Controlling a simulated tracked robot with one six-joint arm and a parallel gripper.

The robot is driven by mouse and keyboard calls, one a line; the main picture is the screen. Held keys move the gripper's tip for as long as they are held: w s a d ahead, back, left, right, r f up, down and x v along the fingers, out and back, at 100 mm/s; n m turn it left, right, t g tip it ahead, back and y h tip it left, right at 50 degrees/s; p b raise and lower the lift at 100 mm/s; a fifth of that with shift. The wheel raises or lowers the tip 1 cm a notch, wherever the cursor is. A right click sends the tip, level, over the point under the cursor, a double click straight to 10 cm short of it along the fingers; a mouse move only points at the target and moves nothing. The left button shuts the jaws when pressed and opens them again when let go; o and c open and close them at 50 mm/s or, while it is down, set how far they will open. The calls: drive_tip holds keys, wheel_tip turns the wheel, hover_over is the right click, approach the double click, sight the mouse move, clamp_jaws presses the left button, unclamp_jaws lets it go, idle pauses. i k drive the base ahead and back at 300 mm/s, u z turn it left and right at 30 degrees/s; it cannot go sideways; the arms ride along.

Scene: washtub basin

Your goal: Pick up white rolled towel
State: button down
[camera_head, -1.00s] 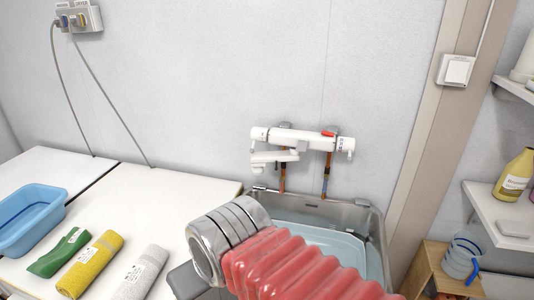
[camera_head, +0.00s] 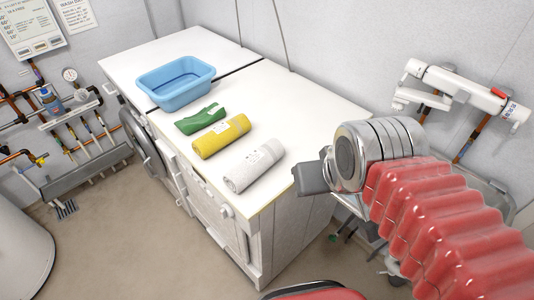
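The white rolled towel (camera_head: 254,166) lies on the white worktop, near its front right corner, with a printed label on its side. A yellow rolled towel (camera_head: 221,136) and a green folded cloth (camera_head: 200,118) lie to its left in a row. My arm, with a red ribbed sleeve and a metal joint, reaches in from the right. A dark grey part at its end (camera_head: 312,178), probably part of my gripper, is just right of the towel and apart from it. The fingers are hidden behind the metal joint, so their opening does not show.
A blue basin (camera_head: 176,84) stands on the worktop (camera_head: 300,105) behind the cloths. White front-loading machines are under the worktop. A white tap (camera_head: 458,88) is on the wall at right, above a metal sink mostly hidden by my arm. Pipes line the left wall.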

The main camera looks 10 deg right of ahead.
sight(245, 172)
drive_tip(key=u, duration=0.35)
drive_tip(key=k, duration=1)
drive_tip(key=u, duration=0.7)
drive_tip(key=k, duration=0.35)
drive_tip(key=u, duration=0.4)
drive_tip(key=i, duration=1.15)
drive_tip(key=u, duration=0.45)
drive_tip(key=i, duration=0.7)
drive_tip(key=u, duration=0.05)
